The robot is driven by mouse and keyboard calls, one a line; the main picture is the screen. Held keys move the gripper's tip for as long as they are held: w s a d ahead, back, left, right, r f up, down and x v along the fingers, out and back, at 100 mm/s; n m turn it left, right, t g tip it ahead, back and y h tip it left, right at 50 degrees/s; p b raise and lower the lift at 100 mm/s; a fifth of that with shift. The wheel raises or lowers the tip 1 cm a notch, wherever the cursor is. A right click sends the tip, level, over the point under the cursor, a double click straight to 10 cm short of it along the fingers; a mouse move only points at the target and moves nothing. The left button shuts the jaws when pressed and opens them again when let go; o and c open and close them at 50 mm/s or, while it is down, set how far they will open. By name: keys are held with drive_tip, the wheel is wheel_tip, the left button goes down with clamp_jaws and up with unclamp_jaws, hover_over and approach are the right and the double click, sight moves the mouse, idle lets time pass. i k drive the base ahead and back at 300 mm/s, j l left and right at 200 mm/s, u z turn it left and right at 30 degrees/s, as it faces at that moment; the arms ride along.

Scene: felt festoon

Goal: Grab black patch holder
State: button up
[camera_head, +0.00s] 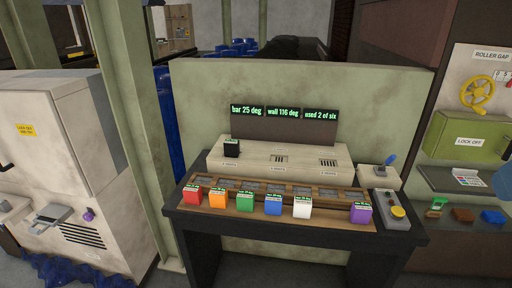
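A small black block with a green-lit label on top, which looks like the black patch holder (231,149), stands upright at the left end of the pale raised console (300,160). It appears to sit at the leftmost of three slotted places, and its base is hard to make out. My gripper is not in view, and nothing is seen touching the black block.
Red (192,196), orange, green, blue, white (302,207) and purple (361,212) blocks line the dark table's (290,228) front, with a gap between white and purple. A blue-handled lever (389,160) and yellow-button box (390,206) stand right. A green wall (390,120) rises behind.

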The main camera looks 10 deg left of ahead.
sight(231, 147)
drive_tip(key=i+j, duration=0.15)
drive_tip(key=j, duration=0.25)
drive_tip(key=i+j, duration=0.15)
drive_tip(key=j, duration=0.25)
drive_tip(key=i+j, duration=0.15)
drive_tip(key=j, duration=0.2)
drive_tip(key=i+j, duration=0.15)
drive_tip(key=j, duration=0.25)
drive_tip(key=i+j, duration=0.15)
drive_tip(key=j, duration=0.25)
drive_tip(key=i+j, duration=0.15)
drive_tip(key=j, duration=0.25)
drive_tip(key=i+j, duration=0.1)
drive_tip(key=j, duration=0.25)
drive_tip(key=i+j, duration=0.15)
drive_tip(key=j, duration=0.25)
